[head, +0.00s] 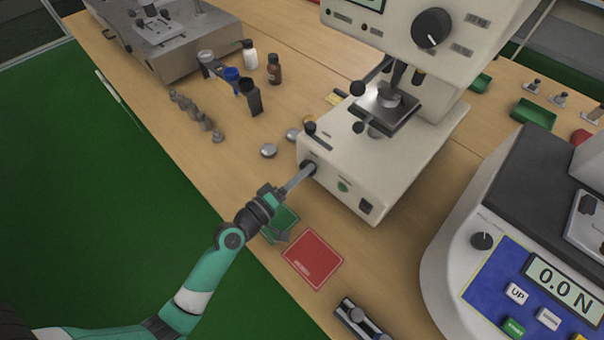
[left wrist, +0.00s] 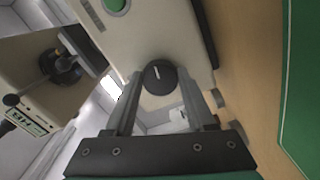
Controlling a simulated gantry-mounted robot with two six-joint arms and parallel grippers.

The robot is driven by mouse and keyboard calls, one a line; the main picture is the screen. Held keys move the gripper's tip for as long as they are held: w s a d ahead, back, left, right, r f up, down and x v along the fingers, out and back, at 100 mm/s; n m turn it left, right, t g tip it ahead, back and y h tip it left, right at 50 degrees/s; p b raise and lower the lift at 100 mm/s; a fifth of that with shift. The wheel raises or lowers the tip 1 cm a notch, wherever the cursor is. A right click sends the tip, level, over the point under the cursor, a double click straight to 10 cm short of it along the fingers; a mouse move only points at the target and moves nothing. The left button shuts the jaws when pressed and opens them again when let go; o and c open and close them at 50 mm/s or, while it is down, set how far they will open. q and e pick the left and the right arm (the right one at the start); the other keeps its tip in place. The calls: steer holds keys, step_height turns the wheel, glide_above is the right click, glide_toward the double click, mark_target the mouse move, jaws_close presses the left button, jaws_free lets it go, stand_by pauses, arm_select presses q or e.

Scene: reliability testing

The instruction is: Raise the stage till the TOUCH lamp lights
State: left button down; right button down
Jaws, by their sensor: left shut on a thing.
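The off-white tester (head: 400,165) stands on the bench with a small square metal stage (head: 401,119) under its head. A black knob (head: 308,167) is on the left side of its base front. My left gripper (head: 306,170) is shut on this knob; in the left wrist view the knob (left wrist: 160,77), with a white mark, sits between the two fingers. A green round part (head: 343,186) is on the base front to the right of the knob; its label is unreadable, and I cannot tell whether it is lit. My right gripper is not in view.
A second instrument (head: 520,240) reading 0.0 N stands at the right. Small weights (head: 196,116), bottles (head: 274,69) and a grey metal unit (head: 176,45) are farther back.

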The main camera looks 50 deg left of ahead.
arm_select(q)
steer(key=shift+c, duration=1.2)
jaws_free()
steer(key=shift+s, duration=0.1)
steer(key=s, duration=0.3)
steer(key=s+b, duration=0.1)
steer(key=s, duration=0.7)
steer(key=shift+d+f+b, duration=0.15)
steer(key=shift+d+b, duration=0.1)
steer(key=shift+b, duration=0.05)
steer(key=shift+s, duration=0.25)
